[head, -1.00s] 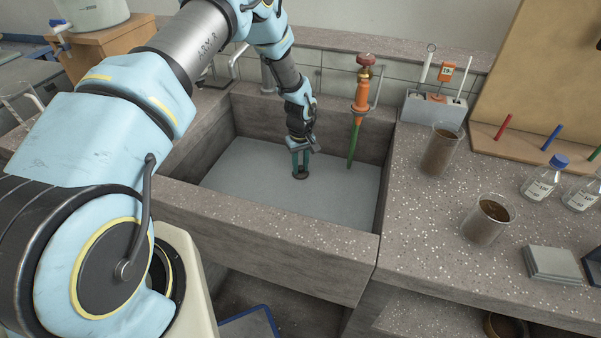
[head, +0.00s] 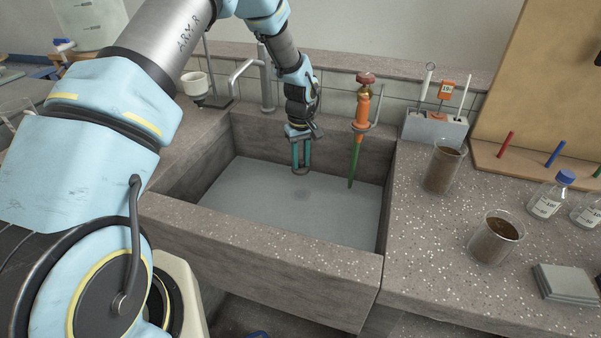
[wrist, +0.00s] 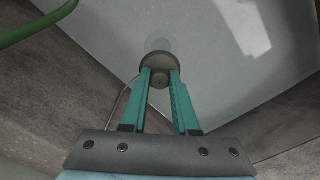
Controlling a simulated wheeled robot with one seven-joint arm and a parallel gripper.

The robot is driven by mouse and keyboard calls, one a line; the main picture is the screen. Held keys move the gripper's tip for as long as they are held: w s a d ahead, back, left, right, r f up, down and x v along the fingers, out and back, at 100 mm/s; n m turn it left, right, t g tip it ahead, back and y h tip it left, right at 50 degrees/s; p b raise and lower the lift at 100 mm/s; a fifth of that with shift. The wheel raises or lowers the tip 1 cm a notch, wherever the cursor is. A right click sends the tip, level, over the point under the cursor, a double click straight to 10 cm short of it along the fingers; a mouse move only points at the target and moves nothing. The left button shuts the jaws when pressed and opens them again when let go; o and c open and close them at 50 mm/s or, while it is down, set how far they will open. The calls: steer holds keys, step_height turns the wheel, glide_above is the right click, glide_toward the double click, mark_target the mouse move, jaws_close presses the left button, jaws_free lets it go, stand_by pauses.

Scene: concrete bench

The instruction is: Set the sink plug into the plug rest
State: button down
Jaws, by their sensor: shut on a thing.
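My gripper (head: 301,165) has its teal fingers pointing down inside the sink (head: 255,232). It is shut on the sink plug (head: 301,172), a small dark round disc at the fingertips. In the wrist view the plug (wrist: 158,64) sits between the fingertips (wrist: 160,76). The plug is held above the sink's grey-blue bottom, over a faint dark spot (head: 302,194). In the wrist view a pale round patch (wrist: 160,44) shows just beyond it. I cannot pick out the plug rest for certain.
An orange tap (head: 362,112) with a green hose (head: 355,158) hangs right of my gripper. A grey tap (head: 266,80) and a white cup (head: 196,84) are behind left. A tool block (head: 436,130) and brown-filled beakers (head: 441,170) stand on the right counter.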

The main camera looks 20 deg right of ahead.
steer(key=w+d+r+n+p, duration=0.2)
steer(key=w+d+r, duration=0.1)
steer(key=r, duration=0.3)
steer(key=w+d+r+n+p, duration=0.2)
steer(key=w+d+r+p, duration=0.1)
steer(key=w+r, duration=0.2)
steer(key=w+d+r+n+p, duration=0.1)
steer(key=w+d+r+p, duration=0.2)
steer(key=r, duration=0.6)
steer(key=shift+w+d+n, duration=0.4)
steer(key=shift+w+d, duration=0.05)
steer(key=shift+d, duration=0.05)
steer(key=shift+f+b, duration=2.5)
steer(key=shift+f, duration=2.4)
steer(key=c, duration=0.6)
jaws_free()
step_height(320, 180, up, 11)
steer(key=b, duration=0.2)
steer(key=shift+f+b, duration=0.1)
steer(key=shift+b, duration=0.3)
steer(key=shift+s, duration=0.1)
